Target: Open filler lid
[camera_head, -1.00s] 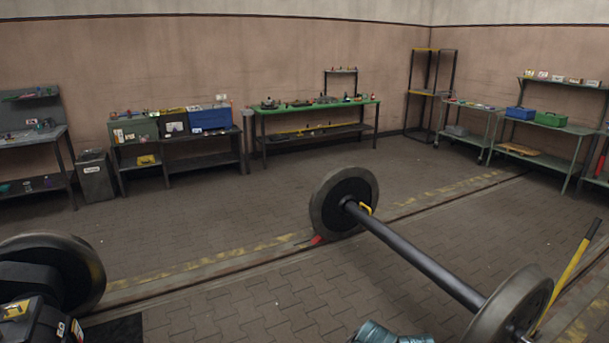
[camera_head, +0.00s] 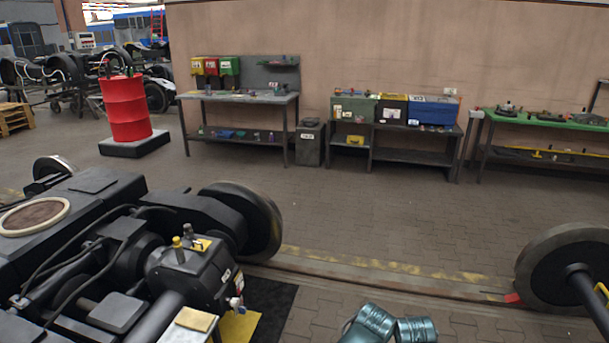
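A dark tram bogie (camera_head: 95,240) fills the lower left of the head view. A black gearbox-like housing (camera_head: 195,275) sits at its near right end. On top of the housing stand a yellow-topped fitting (camera_head: 178,250) and a smaller brass-coloured fitting (camera_head: 188,231), with a yellow label beside them. I cannot tell which part is the filler lid, or whether it is open or shut. Neither of my grippers shows in the view. Only a teal part of my own body shows at the bottom edge.
A wheelset (camera_head: 555,265) stands on the rail at right. A black mat (camera_head: 270,300) lies beside the bogie. A red drum (camera_head: 126,108), a workbench (camera_head: 240,97), a bin (camera_head: 309,143) and a shelf with toolboxes (camera_head: 395,155) line the back. The paved floor between is clear.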

